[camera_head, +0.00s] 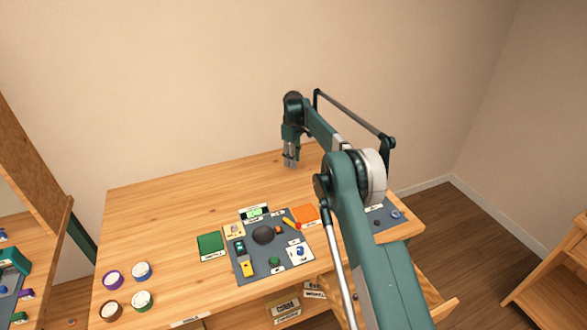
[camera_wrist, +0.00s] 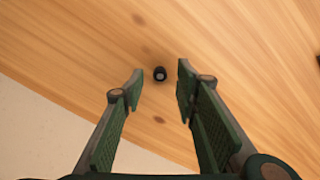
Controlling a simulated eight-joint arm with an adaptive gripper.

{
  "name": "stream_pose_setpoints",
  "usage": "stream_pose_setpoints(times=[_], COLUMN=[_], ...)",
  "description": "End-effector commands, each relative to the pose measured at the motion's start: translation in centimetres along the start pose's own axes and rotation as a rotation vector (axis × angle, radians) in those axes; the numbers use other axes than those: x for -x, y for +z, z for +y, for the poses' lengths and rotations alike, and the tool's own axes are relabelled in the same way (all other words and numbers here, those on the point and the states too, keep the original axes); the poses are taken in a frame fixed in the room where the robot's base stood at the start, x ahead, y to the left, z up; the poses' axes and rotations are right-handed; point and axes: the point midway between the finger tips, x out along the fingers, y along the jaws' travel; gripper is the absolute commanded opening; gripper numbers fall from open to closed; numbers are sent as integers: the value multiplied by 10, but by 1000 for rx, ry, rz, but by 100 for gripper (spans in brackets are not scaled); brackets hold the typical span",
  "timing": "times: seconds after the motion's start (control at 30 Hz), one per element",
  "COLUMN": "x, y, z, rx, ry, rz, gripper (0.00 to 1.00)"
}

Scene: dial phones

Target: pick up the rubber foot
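A small dark, round piece, which looks like the rubber foot (camera_wrist: 160,73), lies on the bare wooden table in the wrist view. It sits between and just beyond the fingertips of my gripper (camera_wrist: 160,85). The two green fingers are spread apart, with nothing held between them. In the head view my gripper (camera_head: 291,160) points down over the back part of the table. I cannot make out the rubber foot in the head view.
A grey mat (camera_head: 240,262) with several small parts lies at the table's front middle, beside a green square (camera_head: 210,245) and an orange square (camera_head: 304,214). Several round cups (camera_head: 142,271) stand at the front left. The wooden table (camera_head: 170,205) is clear at the back left.

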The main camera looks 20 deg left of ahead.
Motion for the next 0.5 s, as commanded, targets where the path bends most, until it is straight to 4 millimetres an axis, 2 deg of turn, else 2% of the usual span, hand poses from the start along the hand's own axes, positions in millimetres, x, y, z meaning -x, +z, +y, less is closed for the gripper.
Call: stream_pose_setpoints(times=[0.2, 0.5], x=[-19, -21], y=[0, 0], z=[0, 0], rx=[0, 0], ry=[0, 0], rz=[0, 0], gripper=[30, 30])
